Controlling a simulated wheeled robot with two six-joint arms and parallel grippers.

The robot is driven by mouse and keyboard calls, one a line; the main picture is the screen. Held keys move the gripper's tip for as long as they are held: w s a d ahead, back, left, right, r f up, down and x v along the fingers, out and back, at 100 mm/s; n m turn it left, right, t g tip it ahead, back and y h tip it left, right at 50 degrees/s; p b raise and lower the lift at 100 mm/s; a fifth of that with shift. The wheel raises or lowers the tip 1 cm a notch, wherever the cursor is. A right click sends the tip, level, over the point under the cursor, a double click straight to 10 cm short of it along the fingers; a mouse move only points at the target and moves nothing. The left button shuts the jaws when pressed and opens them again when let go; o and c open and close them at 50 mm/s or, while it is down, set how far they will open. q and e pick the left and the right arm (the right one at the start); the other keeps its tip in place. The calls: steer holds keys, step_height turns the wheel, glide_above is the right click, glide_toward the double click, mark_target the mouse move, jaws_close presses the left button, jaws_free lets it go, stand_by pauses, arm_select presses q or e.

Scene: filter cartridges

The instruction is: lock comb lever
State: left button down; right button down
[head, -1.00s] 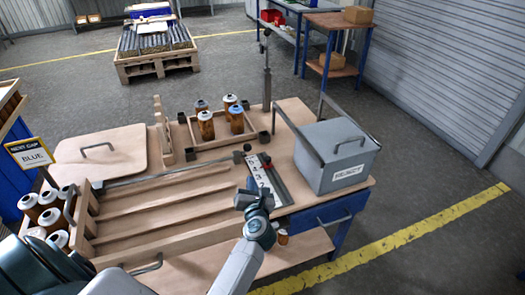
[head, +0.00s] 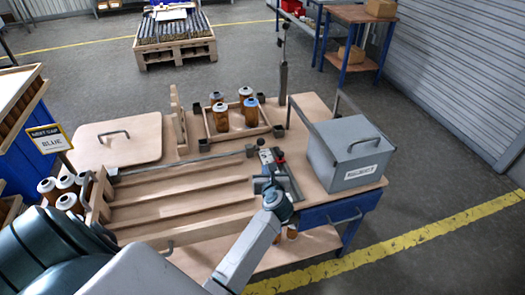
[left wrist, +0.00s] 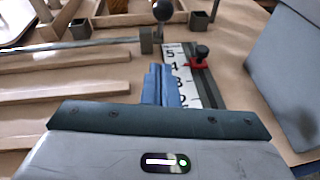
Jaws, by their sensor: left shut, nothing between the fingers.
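A long grey bar, which looks like the comb lever (head: 185,163), runs along the back edge of the slotted wooden rack (head: 180,205). A black ball knob (head: 261,142) stands at its right end; it also shows in the left wrist view (left wrist: 162,10), above a grey block. I cannot tell whether the lever is locked. My left gripper (head: 264,180) is just in front of the knob, apart from it, over the numbered scale strip. In the left wrist view its blue fingers (left wrist: 160,84) are shut and empty. My right gripper is not in view.
The scale strip (left wrist: 178,75) has a red slider (left wrist: 200,63) with a black knob. Behind stands a tray (head: 232,133) with several amber cartridges. A grey REJECT box (head: 348,155) is at right.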

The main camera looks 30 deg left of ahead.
mark_target(260, 143)
arm_select(q)
steer(key=w+a+p, duration=0.3)
steer(key=w+a, duration=0.3)
steer(key=w, duration=0.1)
steer(key=shift+r, duration=0.1)
steer(key=shift+w+a+r+p, duration=0.2)
steer(key=shift+w+a+r, duration=0.1)
steer(key=shift+r, duration=0.15)
steer(key=shift+w+a+r+p, duration=0.15)
steer(key=shift+a+r, duration=0.1)
steer(key=shift+r, duration=0.15)
steer(key=w+a+r, duration=0.1)
steer(key=w+a+r+p, duration=0.1)
steer(key=w+a+r, duration=0.1)
steer(key=shift+a+r, duration=0.1)
steer(key=shift+a, duration=0.2)
steer(key=w+a+b, duration=0.2)
steer(key=w+a, duration=0.4)
steer(key=a, duration=0.1)
steer(key=shift+r, duration=0.35)
